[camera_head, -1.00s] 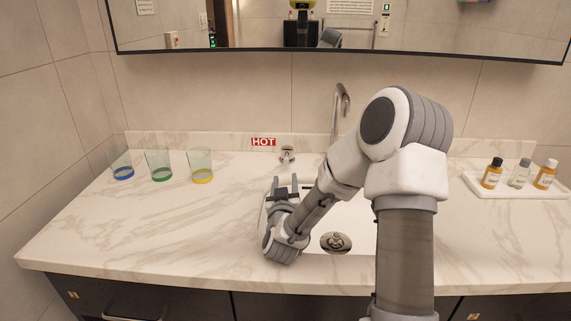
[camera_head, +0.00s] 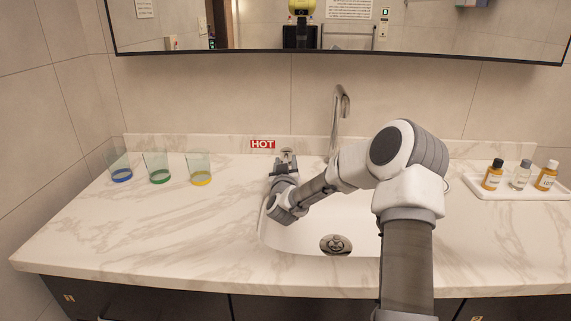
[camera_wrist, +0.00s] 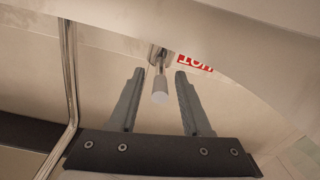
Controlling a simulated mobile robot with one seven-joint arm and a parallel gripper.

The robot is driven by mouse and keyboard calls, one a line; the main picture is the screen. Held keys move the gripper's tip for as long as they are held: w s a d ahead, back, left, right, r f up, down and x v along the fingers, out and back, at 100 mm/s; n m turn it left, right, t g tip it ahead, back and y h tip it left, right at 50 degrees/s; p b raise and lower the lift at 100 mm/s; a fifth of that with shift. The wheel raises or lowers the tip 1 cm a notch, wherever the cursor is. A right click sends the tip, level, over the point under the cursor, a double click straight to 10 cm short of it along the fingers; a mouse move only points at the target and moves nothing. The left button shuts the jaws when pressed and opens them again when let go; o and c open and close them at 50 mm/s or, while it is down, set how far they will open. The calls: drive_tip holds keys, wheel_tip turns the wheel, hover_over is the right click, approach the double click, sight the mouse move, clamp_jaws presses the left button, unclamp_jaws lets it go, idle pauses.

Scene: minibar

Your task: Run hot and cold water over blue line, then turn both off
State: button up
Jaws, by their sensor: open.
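The hot tap handle (camera_head: 288,154) stands on the counter below the red HOT label (camera_head: 262,144). My gripper (camera_head: 285,163) is at this handle. In the wrist view my gripper (camera_wrist: 158,88) is open, and the hot handle (camera_wrist: 160,88) shows between its two fingers, with a gap on each side. The spout (camera_head: 340,105) rises behind the sink (camera_head: 300,240), and no water shows from it. The cold handle is hidden, probably behind my arm. A glass with a blue line (camera_head: 121,168) stands at the left of the counter, apart from the sink.
A glass with a green band (camera_head: 158,168) and one with a yellow band (camera_head: 200,169) stand beside the blue one. A white tray (camera_head: 520,192) with small bottles lies at the right. The counter's front left (camera_head: 150,230) is clear. A mirror hangs above.

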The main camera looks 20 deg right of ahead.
clamp_jaws()
idle(1.4)
